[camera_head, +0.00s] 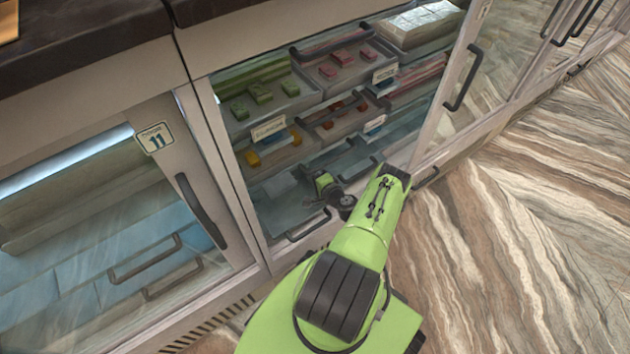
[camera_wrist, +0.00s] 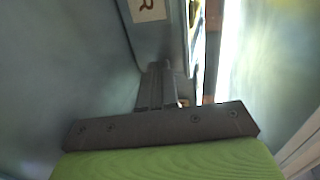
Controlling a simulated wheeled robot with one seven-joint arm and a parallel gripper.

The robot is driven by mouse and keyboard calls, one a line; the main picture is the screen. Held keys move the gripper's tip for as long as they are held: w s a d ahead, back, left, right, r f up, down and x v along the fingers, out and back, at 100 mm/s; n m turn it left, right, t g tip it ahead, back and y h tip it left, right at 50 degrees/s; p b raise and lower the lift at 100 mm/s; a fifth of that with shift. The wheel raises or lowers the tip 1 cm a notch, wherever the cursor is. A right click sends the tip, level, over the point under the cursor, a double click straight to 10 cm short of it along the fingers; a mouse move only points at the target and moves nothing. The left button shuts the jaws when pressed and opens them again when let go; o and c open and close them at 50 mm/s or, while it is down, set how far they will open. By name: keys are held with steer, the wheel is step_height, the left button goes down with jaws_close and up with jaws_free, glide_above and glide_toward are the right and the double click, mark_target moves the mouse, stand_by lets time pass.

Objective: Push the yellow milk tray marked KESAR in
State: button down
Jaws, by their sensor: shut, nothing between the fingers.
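In the head view, a tray with yellow-orange pieces (camera_head: 254,158) is on the left inside the open display case, below a tray of green pieces. I cannot read KESAR there. In the wrist view, a pale label (camera_wrist: 147,9) shows a letter R on a grey-blue tray front; the rest of the label is cut off. My gripper (camera_wrist: 156,72) is shut and empty, its fingers pointing at the tray front just below the label. Whether they touch it is unclear. In the head view my arm reaches low into the case, and the fingertips are hard to make out.
A tray of green pieces (camera_head: 262,93) and a tray of pink pieces (camera_head: 340,68) are above. A tray of reddish pieces (camera_head: 335,118) sits to the right. A glass door (camera_head: 462,75) with a dark handle stands right of the opening. A closed glass panel marked 11 (camera_head: 156,138) is left.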

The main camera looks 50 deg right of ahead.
steer(key=w, duration=0.2)
steer(key=w+d, duration=0.1)
steer(key=w, duration=0.2)
steer(key=w+d, duration=0.1)
steer(key=w, duration=0.2)
steer(key=shift+d, duration=0.1)
steer(key=shift+d+r, duration=0.1)
steer(key=shift+r, duration=0.15)
steer(key=shift+r, duration=0.1)
